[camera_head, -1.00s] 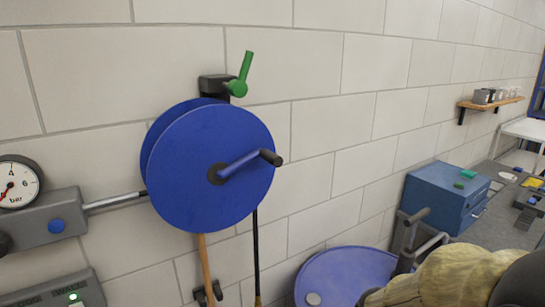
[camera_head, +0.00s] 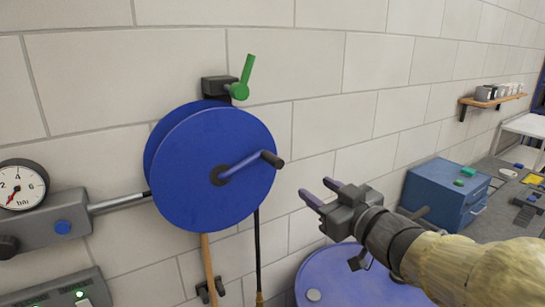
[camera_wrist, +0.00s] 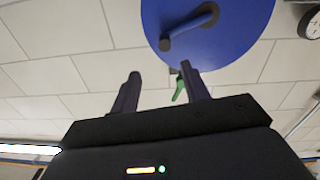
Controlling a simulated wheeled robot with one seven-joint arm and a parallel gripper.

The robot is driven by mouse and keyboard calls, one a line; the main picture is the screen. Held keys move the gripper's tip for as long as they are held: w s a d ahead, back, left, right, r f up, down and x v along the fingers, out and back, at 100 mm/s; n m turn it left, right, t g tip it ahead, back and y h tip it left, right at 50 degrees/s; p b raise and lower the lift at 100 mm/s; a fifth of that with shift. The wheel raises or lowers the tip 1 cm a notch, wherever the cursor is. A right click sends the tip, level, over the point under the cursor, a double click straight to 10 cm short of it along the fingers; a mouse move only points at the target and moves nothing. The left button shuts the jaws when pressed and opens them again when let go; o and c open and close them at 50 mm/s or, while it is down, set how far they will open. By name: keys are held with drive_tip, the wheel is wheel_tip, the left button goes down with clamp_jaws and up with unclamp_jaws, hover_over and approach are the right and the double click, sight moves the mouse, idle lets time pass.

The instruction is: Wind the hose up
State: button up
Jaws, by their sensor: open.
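A blue hose reel (camera_head: 205,150) is mounted on the tiled wall, with a blue crank (camera_head: 243,166) ending in a dark handle (camera_head: 271,159). An orange hose (camera_head: 209,262) and a dark hose (camera_head: 257,250) hang below the reel. My gripper (camera_head: 317,193) is open and empty, to the right of the reel and lower than the crank handle, apart from both. In the wrist view the reel (camera_wrist: 225,40) and the handle (camera_wrist: 166,44) show beyond the two fingers (camera_wrist: 160,85). Hose on the drum is hidden by the front disc.
A green lever (camera_head: 245,75) sits above the reel. A pressure gauge (camera_head: 22,186) on a grey box stands left. A blue drum (camera_head: 345,280) is below my gripper, and a blue cabinet (camera_head: 440,192) and a wall shelf (camera_head: 490,102) are right. The wall between gripper and reel is clear.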

sight(272, 159)
drive_tip(key=shift+s+a+r+y, duration=0.2)
drive_tip(key=shift+s+a+y, duration=0.05)
drive_tip(key=shift+y, duration=0.05)
drive_tip(key=shift+w, duration=0.15)
drive_tip(key=p+x, duration=0.4)
drive_tip(key=x, duration=1.2)
drive_tip(key=shift+w+a+p, duration=0.2)
drive_tip(key=shift+w+p, duration=0.1)
drive_tip(key=shift+p, duration=0.05)
drive_tip(key=shift+w+a, duration=0.2)
drive_tip(key=shift+a, duration=0.05)
drive_tip(key=shift+c, duration=0.5)
clamp_jaws()
